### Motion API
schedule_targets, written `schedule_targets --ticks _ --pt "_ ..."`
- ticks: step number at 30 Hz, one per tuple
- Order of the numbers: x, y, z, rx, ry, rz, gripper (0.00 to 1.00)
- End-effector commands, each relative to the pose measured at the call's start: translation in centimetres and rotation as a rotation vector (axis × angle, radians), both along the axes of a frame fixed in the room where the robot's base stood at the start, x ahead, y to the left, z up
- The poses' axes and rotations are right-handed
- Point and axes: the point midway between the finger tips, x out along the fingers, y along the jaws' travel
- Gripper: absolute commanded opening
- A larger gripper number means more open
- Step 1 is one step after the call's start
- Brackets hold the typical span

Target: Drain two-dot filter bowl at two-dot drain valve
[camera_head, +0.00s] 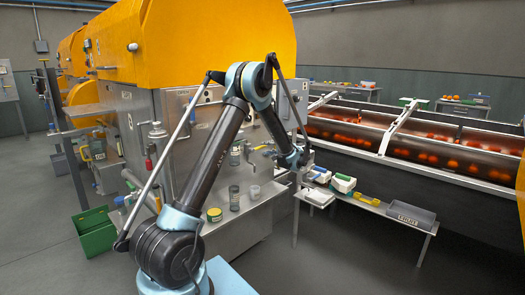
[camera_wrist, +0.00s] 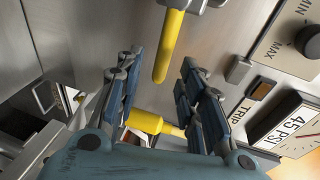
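My gripper (camera_wrist: 162,68) is open, its two blue padded fingers standing apart. A yellow lever handle (camera_wrist: 170,45) hangs from a metal fitting at the top of the wrist view, and its lower end shows between the fingers. I cannot see the fingers touching it. I see no two-dot mark on it, so I cannot tell which valve it is. In the head view my gripper (camera_head: 304,158) is at the steel machine front, above the small table; its fingers are too small to read. No filter bowl with two dots can be made out in either view.
A yellow object (camera_wrist: 145,122) lies beyond the fingers. The panel at right carries a black knob (camera_wrist: 308,42) and a 45 PSI gauge (camera_wrist: 292,125). A steel bench (camera_head: 240,222) holds a grey jar (camera_head: 234,198) and a yellow-lidded tin (camera_head: 214,215). A grey bin (camera_head: 408,216) stands on the small table.

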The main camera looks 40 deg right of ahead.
Motion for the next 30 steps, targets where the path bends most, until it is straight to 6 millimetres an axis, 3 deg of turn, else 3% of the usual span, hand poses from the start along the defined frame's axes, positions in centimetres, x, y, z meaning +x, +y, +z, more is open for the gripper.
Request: schedule_targets --ticks 6,12,30 --pt "-3.9 0.2 0.7 0.001 0.0 -0.002 0.36" --pt "-5.8 0.3 1.1 0.0 0.001 -0.001 0.36" --pt "-6.2 0.3 1.2 0.0 0.001 -0.001 0.36"
